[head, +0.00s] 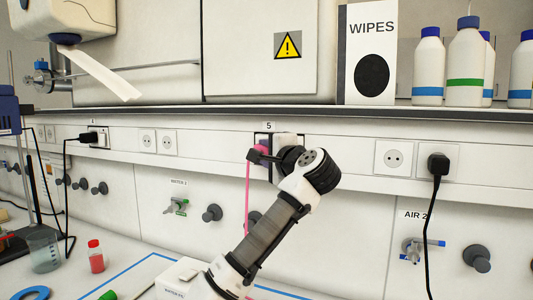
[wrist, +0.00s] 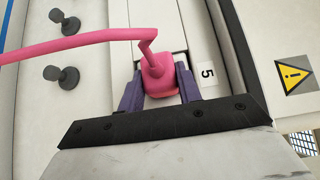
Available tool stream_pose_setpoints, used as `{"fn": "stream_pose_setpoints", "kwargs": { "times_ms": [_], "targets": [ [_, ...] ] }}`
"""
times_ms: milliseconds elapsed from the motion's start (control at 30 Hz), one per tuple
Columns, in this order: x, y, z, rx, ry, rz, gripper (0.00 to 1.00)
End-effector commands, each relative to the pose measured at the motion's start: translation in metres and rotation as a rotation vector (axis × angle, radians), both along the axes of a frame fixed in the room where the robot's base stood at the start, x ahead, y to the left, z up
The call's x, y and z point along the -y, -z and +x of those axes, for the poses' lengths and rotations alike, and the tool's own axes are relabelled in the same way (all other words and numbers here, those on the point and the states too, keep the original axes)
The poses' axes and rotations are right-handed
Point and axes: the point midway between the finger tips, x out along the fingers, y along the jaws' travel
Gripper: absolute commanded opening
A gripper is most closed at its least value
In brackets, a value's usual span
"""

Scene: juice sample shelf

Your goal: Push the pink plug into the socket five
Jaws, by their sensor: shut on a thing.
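The pink plug (head: 260,149) is at the wall rail just under the label 5, with its pink cable hanging down. In the wrist view the pink plug (wrist: 158,76) sits between the two purple fingers of my gripper (wrist: 159,84), which is shut on it. In the head view my gripper (head: 264,157) reaches up to the rail from below. The label 5 (wrist: 207,73) is right beside the plug in the wrist view. Socket five's face is hidden behind the plug and gripper, so I cannot tell whether the plug is in it or just in front.
A double socket (head: 158,142) is left of the gripper. A black plug (head: 438,164) with a hanging cable is to the right, beside an empty socket (head: 394,157). A shelf edge (head: 300,112) runs above. Taps and knobs project from the panel below.

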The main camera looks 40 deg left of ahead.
Motion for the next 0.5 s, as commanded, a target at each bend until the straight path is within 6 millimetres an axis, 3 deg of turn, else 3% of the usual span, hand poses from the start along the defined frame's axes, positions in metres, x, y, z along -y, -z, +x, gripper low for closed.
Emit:
{"fn": "stream_pose_setpoints", "kwargs": {
  "times_ms": [100,133,300,500],
  "targets": [
    [0.0006,-0.0024,0.0007,0.004,0.004,0.005,0.03],
    [0.0006,-0.0025,0.0008,0.004,0.004,0.005,0.35],
    [0.0006,-0.0022,0.0007,0.003,0.003,0.004,0.58],
    [0.0005,-0.0018,0.0005,0.003,0.003,0.003,0.59]
  ]
}}
